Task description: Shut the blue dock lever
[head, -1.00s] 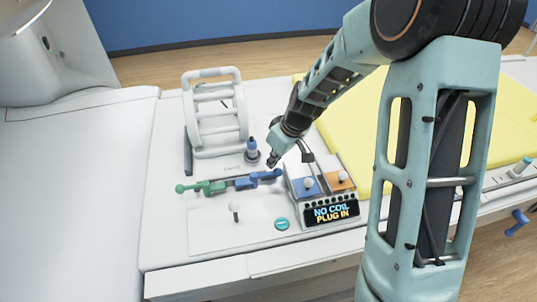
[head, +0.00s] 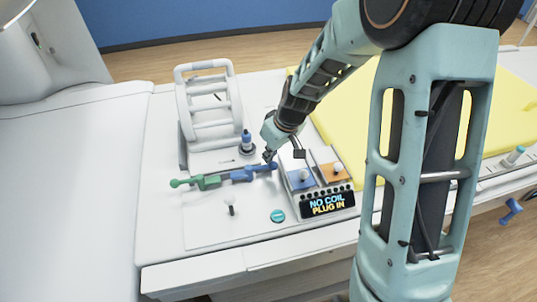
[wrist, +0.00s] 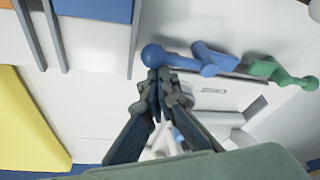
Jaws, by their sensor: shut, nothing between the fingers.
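The blue dock lever (head: 243,174) lies along the white panel in the head view, its round knob at the right end. In the wrist view the blue lever (wrist: 205,60) runs right from its knob, just beyond my fingertips. My gripper (head: 268,158) is shut and empty, right at the knob's far side. In the wrist view my gripper (wrist: 160,78) has its fingertips together at the knob's edge; I cannot tell whether they touch it. The green lever (head: 207,182) lies in line to the left, also seen in the wrist view (wrist: 285,72).
A white ribbed coil frame (head: 210,110) and a blue-topped post (head: 247,140) stand behind the levers. Blue (head: 299,178) and orange (head: 333,171) switch plates sit to the right, above a display (head: 327,204) reading "NO COIL PLUG IN". A yellow pad (head: 350,112) lies beyond.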

